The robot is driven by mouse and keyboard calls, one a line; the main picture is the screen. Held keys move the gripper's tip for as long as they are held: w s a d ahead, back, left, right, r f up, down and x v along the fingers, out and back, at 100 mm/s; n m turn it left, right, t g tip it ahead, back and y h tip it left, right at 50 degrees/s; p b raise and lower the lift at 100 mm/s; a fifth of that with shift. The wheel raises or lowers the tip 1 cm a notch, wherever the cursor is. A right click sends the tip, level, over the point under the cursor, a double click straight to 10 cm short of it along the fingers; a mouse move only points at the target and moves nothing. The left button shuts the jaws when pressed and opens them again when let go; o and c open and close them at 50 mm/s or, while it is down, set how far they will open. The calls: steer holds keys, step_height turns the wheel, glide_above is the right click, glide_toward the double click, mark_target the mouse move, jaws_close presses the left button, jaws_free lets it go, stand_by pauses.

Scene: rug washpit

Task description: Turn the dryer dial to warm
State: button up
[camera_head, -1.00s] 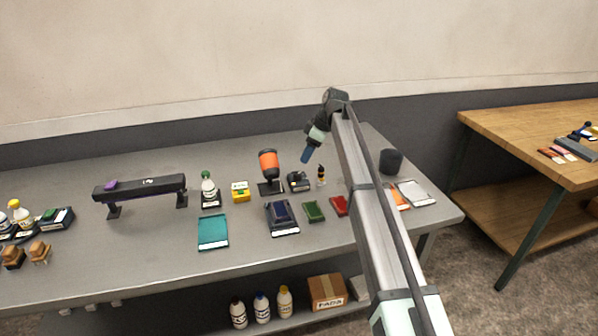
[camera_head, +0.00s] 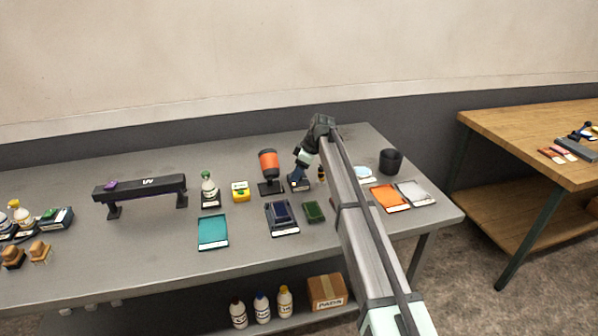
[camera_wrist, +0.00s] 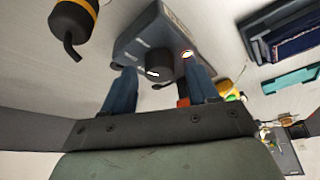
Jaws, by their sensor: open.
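A small dark grey box (camera_head: 306,184) stands on the grey table, just right of an orange and black device on a stand (camera_head: 268,163). I cannot tell for sure which of them is the dryer. In the wrist view the box (camera_wrist: 143,38) has a round dark dial (camera_wrist: 158,64) with a pale mark, and a small lit spot beside it. My gripper (camera_wrist: 159,72) is open, its two blue fingers on either side of the dial. I cannot tell whether they touch it. In the head view my gripper (camera_head: 297,178) is down at the box and partly hides it.
A yellow box (camera_head: 240,191), a green-capped bottle (camera_head: 209,188), a dark blue tray (camera_head: 282,218) and a green pad (camera_head: 314,211) are nearby. A dark cup (camera_head: 390,161) stands at the right.

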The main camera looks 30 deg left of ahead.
steer(key=shift+c, duration=0.4)
steer(key=c, duration=0.9)
steer(key=shift+s+m+t, duration=0.15)
steer(key=shift+m+t, duration=0.35)
steer(key=shift+m, duration=0.7)
steer(key=shift+c, duration=0.2)
steer(key=shift+m+t, duration=0.4)
steer(key=shift+m, duration=0.7)
steer(key=o, duration=1)
steer(key=v, duration=1.3)
steer(key=shift+d+r, duration=0.15)
steer(key=shift+r, duration=0.25)
